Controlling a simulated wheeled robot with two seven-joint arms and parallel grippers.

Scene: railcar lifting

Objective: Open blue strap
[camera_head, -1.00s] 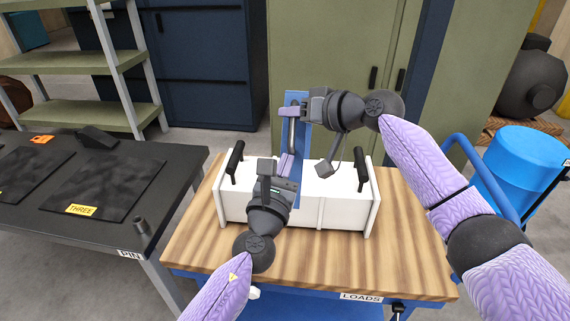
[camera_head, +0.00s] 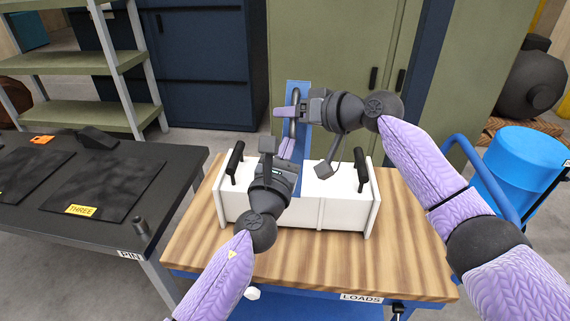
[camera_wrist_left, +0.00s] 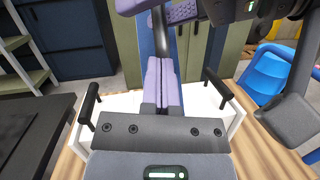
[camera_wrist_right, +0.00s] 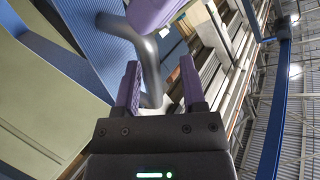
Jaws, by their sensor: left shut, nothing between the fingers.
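The blue strap (camera_head: 300,88) stands upright behind and above the white box, with a grey bent bar (camera_head: 294,128) in front of it. My right gripper (camera_head: 291,112) is at the upper part of the bar. In the right wrist view its fingers (camera_wrist_right: 158,80) are apart, with the bar (camera_wrist_right: 151,70) showing between them, nearer the left finger. My left gripper (camera_head: 287,148) is shut and empty, pointing up at the lower part of the bar. In the left wrist view its fingers (camera_wrist_left: 161,75) are pressed together in front of the strap (camera_wrist_left: 147,45). Whether they touch the bar is unclear.
The white box (camera_head: 340,212) with black handles (camera_head: 361,170) sits on a wooden-topped cart (camera_head: 400,262) labelled LOADS. A black table (camera_head: 70,225) stands at left. Green cabinets (camera_head: 330,50) stand behind and a blue barrel (camera_head: 525,170) at right.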

